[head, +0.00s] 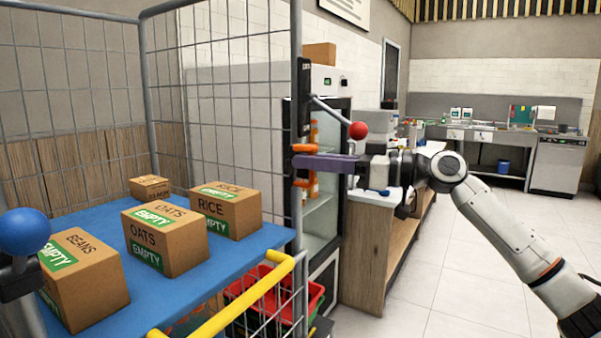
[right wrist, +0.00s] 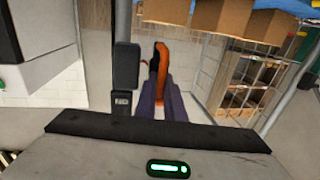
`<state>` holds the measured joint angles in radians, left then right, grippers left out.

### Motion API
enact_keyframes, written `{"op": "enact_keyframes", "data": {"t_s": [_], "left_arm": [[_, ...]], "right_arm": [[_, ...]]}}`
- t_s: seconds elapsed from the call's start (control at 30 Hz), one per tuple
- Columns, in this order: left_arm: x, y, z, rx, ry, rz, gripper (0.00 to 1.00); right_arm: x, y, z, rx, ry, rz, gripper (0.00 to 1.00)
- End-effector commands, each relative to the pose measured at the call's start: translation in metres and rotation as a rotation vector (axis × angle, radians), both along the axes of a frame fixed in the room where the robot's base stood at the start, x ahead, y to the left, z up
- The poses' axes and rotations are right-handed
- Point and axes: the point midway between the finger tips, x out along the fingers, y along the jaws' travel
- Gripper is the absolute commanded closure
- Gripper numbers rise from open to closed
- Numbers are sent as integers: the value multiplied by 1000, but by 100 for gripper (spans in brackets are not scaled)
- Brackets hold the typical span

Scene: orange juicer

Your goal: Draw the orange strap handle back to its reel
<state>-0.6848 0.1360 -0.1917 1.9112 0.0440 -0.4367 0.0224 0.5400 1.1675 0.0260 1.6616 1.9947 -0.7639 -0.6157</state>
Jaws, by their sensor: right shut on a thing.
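The orange strap handle (head: 305,149) is at the trolley's near right post in the head view, its orange ends showing above and below my purple fingers. My right gripper (head: 300,164) reaches in from the right and is shut on it. In the right wrist view the orange handle (right wrist: 161,72) stands upright between the fingertips of my right gripper (right wrist: 160,88). A black housing (head: 304,85) is on the post just above; I cannot tell whether it is the reel. No length of strap can be made out. My left gripper is not in view.
The wire trolley's blue shelf (head: 95,213) carries several cardboard boxes (head: 165,237). A red-ball lever (head: 357,130) sticks out right above my gripper. A blue ball knob (head: 24,231) is at left. A yellow bar (head: 235,305) crosses the front. Floor at right is clear.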

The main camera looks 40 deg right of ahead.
Motion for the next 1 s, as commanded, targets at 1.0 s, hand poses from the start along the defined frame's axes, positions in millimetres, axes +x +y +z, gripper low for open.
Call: {"op": "enact_keyframes", "data": {"t_s": [1.0], "left_arm": [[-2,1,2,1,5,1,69]], "right_arm": [[2,-1,1,-1,2,-10,72]]}}
